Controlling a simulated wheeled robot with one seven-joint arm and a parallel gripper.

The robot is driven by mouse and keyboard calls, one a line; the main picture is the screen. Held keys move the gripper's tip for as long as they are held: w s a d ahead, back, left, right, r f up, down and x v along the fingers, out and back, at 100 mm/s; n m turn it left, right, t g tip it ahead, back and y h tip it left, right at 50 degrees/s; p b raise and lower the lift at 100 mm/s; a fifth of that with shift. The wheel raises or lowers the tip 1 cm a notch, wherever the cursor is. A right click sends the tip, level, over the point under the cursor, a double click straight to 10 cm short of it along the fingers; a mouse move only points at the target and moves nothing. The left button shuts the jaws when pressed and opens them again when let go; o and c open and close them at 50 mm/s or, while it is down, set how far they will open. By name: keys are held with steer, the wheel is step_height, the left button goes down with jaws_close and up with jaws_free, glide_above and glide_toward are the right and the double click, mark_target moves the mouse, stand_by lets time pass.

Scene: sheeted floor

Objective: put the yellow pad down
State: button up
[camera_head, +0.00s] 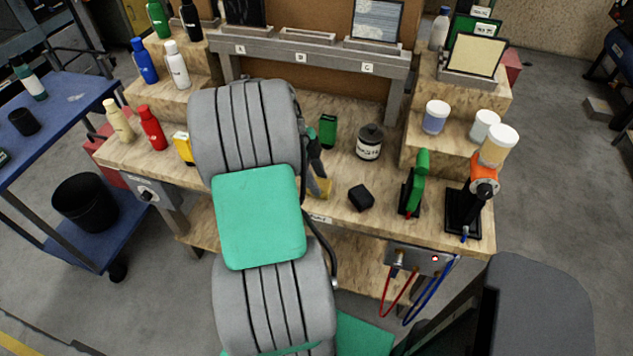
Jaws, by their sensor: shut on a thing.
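My gripper (316,168) is mostly hidden behind my own grey and green arm, and only a dark part of it shows beside the arm's right edge. It is shut on the yellow pad (323,187), a small yellow piece showing just below it. The pad appears over the front part of the wooden workbench (290,215). I cannot tell whether the pad touches the bench top.
A green block (327,130) stands behind my gripper, and a black block (361,198) lies to its right. A dark labelled jar (369,142) stands further back. A green-handled tool (414,185) and an orange-topped device (473,200) stand at right. Bottles (151,128) stand at left.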

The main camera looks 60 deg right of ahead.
steer(key=shift+s+a+f, duration=0.1)
steer(key=shift+a+f, duration=0.1)
steer(key=shift+f, duration=0.65)
jaws_close()
steer(key=o, duration=0.8)
jaws_free()
steer(key=shift+f, duration=0.1)
steer(key=o, duration=0.4)
steer(key=shift+d, duration=0.1)
